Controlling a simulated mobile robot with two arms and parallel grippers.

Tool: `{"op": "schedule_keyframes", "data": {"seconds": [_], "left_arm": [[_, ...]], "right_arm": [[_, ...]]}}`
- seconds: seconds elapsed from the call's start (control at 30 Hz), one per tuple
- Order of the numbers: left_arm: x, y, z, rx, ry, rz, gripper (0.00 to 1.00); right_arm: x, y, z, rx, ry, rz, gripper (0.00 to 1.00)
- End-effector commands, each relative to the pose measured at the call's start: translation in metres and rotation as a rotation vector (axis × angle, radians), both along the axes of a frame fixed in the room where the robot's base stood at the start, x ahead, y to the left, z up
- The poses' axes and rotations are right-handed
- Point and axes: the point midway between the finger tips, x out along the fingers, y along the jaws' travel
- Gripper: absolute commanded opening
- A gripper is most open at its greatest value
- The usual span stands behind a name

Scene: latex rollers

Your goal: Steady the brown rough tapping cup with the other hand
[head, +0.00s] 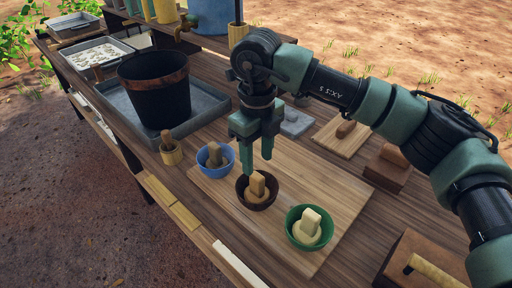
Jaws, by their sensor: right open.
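The brown cup (257,206), a dark round bowl-like cup, stands upright on the light wooden board (215,185) in the middle of the head view. A tan wooden block (257,184) stands in it. My right gripper (258,165) comes in from the upper right and points down. Its two fingers are apart and empty, with the tips close above the cup's back rim. I cannot tell whether a fingertip touches the block or the rim. My left gripper is not in view.
A blue cup (228,168) and a green cup (292,213) with blocks flank the brown cup. A black bucket (145,85) sits in a grey tray (205,100) behind. Wooden blocks lie at right.

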Motion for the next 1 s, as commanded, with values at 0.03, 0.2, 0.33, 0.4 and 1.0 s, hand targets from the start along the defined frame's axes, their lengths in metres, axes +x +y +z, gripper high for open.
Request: {"op": "schedule_keyframes", "data": {"seconds": [0.03,0.2,0.33,0.4,1.0], "left_arm": [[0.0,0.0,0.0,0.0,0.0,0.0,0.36],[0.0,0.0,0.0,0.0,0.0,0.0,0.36],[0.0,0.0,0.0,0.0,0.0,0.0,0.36],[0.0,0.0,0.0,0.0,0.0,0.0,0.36],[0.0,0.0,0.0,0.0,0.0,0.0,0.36]], "right_arm": [[-0.001,0.0,-0.011,0.0,0.004,0.0,0.45],[-0.001,0.0,-0.045,0.001,0.005,0.002,0.45],[-0.001,0.0,-0.067,0.001,0.004,0.003,0.45],[-0.001,0.0,-0.076,0.003,0.003,0.003,0.45],[0.0,0.0,-0.094,0.003,0.001,0.003,0.23]]}}
